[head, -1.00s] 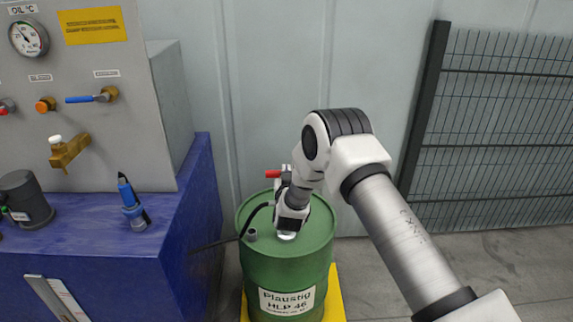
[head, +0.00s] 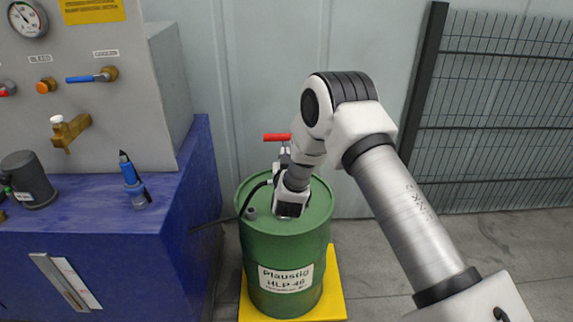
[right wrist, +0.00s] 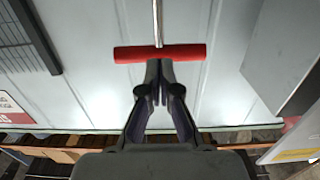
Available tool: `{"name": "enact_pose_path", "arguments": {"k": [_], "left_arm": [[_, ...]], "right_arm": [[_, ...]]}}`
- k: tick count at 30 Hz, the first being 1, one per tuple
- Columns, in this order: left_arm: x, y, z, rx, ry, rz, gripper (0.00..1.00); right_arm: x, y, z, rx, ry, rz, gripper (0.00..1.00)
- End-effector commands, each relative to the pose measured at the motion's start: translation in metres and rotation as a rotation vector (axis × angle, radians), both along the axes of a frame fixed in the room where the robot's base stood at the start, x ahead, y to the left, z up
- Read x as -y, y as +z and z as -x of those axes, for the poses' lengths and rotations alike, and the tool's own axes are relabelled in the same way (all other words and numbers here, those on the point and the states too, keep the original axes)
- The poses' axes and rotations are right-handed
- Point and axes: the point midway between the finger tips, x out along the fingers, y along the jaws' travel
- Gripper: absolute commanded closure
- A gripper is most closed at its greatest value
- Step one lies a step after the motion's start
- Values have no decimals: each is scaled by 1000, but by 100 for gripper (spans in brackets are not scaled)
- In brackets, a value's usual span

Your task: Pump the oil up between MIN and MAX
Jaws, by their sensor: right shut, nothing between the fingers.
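The green oil drum (head: 285,245) stands upright with a pump on its top; the pump's red T-handle (head: 277,137) shows just beyond my right wrist. In the right wrist view the red handle (right wrist: 190,53) lies across the picture on a thin metal rod. My right gripper (right wrist: 159,72) is shut and empty, its fingertips at the middle of the handle; I cannot tell whether they touch. In the head view my wrist mostly hides its fingers. A narrow pale gauge strip (head: 66,282) is on the blue tank's front; its level and marks are unreadable. My left gripper is out of view.
The blue tank (head: 100,235) with a grey valve panel (head: 120,130) stands left of the drum. A black hose runs from the drum toward the tank. A yellow base (head: 328,290) lies under the drum. A mesh fence (head: 500,120) stands at the right.

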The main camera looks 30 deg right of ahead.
Motion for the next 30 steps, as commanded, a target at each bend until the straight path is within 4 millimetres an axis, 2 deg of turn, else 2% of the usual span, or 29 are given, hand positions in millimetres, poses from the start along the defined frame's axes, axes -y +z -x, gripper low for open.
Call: {"name": "enact_pose_path", "arguments": {"k": [3, 9, 30], "left_arm": [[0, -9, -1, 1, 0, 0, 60], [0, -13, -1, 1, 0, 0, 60], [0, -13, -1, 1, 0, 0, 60]], "right_arm": [[-14, -2, 24, 0, 0, 0, 100], [-28, 2, 46, 2, -1, 0, 100], [-29, 3, 49, 4, -2, 0, 100]]}}
